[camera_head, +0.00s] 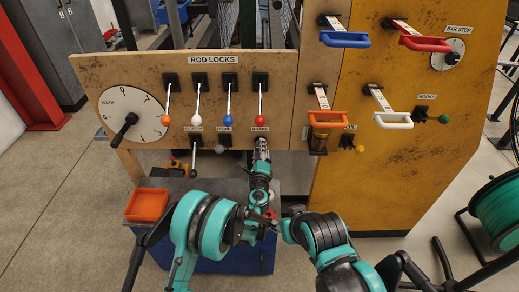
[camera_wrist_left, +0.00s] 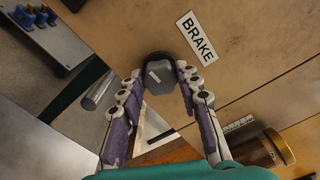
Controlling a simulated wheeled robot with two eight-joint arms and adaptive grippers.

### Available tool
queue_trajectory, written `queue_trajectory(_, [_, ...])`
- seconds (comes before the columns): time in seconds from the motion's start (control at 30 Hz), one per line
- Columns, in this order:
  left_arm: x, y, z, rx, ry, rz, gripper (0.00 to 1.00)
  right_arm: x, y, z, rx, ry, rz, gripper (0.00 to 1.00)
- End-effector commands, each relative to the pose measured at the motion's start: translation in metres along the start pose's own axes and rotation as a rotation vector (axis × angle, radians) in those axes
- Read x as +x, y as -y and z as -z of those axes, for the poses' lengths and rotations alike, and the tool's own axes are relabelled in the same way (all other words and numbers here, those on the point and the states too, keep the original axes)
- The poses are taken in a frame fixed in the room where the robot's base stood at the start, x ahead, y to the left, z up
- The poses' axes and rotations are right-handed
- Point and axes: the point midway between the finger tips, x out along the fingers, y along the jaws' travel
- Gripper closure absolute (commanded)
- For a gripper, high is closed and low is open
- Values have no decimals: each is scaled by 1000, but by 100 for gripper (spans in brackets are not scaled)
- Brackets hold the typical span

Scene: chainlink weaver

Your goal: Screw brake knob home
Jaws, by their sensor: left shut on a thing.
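The brake knob (camera_wrist_left: 158,76) is a dark, rounded knob with a grey face, seen in the left wrist view against the wooden panel. The BRAKE label (camera_wrist_left: 197,38) is beside it. My left gripper (camera_head: 262,143) is at the lower edge of the panel, below the red-tipped lever. In its wrist view, the two fingers lie on either side of the knob and are shut on it. The knob's back and its seat are hidden. In the head view the knob is too covered to make out.
The ROD LOCKS panel (camera_head: 100,83) carries several levers close above my left gripper, one with a red knob (camera_head: 259,119). A dial (camera_head: 131,115) is at left. An orange bin (camera_head: 147,204) stands at lower left. The yellow panel (camera_head: 375,190) with handles is at right.

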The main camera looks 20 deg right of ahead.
Motion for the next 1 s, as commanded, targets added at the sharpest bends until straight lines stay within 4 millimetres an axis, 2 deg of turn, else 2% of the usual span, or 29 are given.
queue_trajectory(0.7, [0,1,1,673,-1,0,96,0,0,0,0,0,0,60])
queue_trajectory(1.0, [0,1,2,899,-1,0,96,0,0,0,0,0,0,60])
